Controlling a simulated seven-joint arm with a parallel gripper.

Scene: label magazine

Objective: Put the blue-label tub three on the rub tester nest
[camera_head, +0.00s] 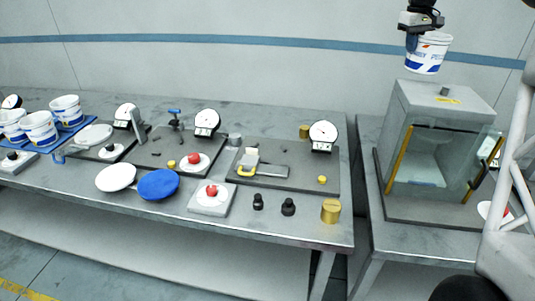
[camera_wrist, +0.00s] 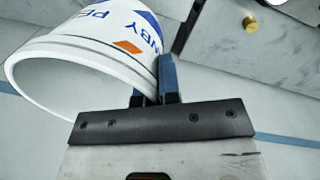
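A white tub with a blue label and a small orange mark (camera_head: 426,55) hangs in the air at the upper right of the head view, above and behind the glass-fronted cabinet. My gripper (camera_head: 411,43) is shut on its wall at the left side. The wrist view shows the tub (camera_wrist: 88,48) large at the upper left, its wall between my gripper's fingers (camera_wrist: 155,90). Its number cannot be read. Several similar blue-label tubs (camera_head: 41,130) stand on a blue tray (camera_head: 73,136) at the far left. I cannot tell which fixture is the rub tester nest.
The cabinet (camera_head: 441,105) with yellow edging stands on the right table. The long table holds dial gauges (camera_head: 323,136), a yellow-handled fixture (camera_head: 262,168), white and blue discs (camera_head: 158,184), a red-knobbed block (camera_head: 211,198), black weights and brass weights (camera_head: 331,211). A gap separates the tables.

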